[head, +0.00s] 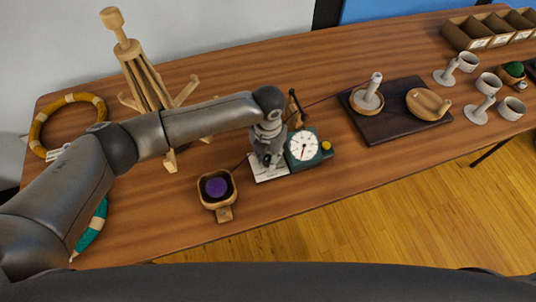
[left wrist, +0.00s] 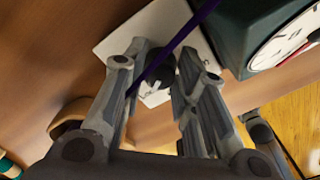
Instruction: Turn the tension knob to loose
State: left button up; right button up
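The tension knob (left wrist: 160,70) is a small dark knob on a white plate (left wrist: 113,43), seen between my left fingertips in the left wrist view. A partly hidden label, seemingly starting "Lo", shows beside it. The plate also shows in the head view (head: 270,176), where my gripper hides the knob. My left gripper (head: 266,158) points down over the plate, and its fingers are close in on both sides of the knob, seemingly shut on it. Which way the knob points cannot be told. My right gripper is not in view.
A green device with a white dial (head: 304,146) stands right beside the plate. A purple yarn ball (head: 216,187) sits in a wooden bowl (head: 204,199) at front left. A purple strand (left wrist: 165,52) crosses close to my fingers. A wooden yarn swift (head: 143,80) stands behind my arm.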

aim_at(268, 157)
pick_arm(q)
jog(key=o, duration=0.4)
notch_tip(268, 157, up, 12)
dwell(0.5)
dwell(0.5)
